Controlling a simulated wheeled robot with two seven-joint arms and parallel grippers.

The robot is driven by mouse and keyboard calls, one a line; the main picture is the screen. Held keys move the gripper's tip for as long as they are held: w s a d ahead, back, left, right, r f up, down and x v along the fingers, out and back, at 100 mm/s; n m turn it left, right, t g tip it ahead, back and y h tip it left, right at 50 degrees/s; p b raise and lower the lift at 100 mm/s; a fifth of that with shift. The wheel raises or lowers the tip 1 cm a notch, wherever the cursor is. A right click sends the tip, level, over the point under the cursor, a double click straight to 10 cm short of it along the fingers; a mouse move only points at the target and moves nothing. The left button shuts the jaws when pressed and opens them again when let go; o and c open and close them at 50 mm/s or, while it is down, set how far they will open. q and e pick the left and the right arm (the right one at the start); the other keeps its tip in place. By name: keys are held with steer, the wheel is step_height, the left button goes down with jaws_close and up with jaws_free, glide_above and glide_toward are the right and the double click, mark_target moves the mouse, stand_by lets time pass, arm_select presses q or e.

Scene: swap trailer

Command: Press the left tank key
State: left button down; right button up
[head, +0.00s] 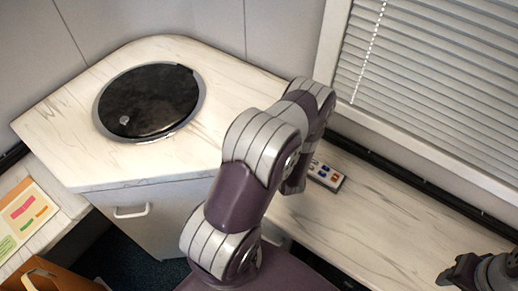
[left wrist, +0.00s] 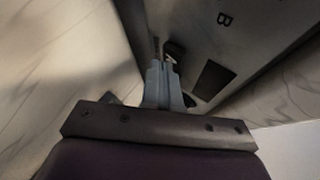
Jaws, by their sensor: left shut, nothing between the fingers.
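My left gripper (left wrist: 167,72) is shut and empty in the left wrist view. Its fingertips are close to a dark rounded part (left wrist: 175,49) on a grey panel (left wrist: 235,45) marked with the letter B. I cannot tell whether they touch it, or whether that part is the left tank key. In the head view my left arm hides its own gripper.
The marbled counter (head: 350,225) runs under the window blinds (head: 440,80). A corner cabinet top (head: 75,140) holds a round black lid (head: 150,100). A colourful sheet (head: 25,215) lies at the left. The counter between the key box and my right gripper is clear.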

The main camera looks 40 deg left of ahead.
arm_select(q)
steer(key=shift+a, duration=0.25)
steer(key=shift+d, duration=0.15)
stand_by(0.3)
steer(key=shift+d, duration=0.7)
steer(key=shift+w+d+p, duration=0.15)
steer(key=shift+d+p, duration=0.05)
steer(key=shift+d, duration=1.05)
steer(key=shift+w+d+p, duration=0.15)
steer(key=shift+d, duration=1.1)
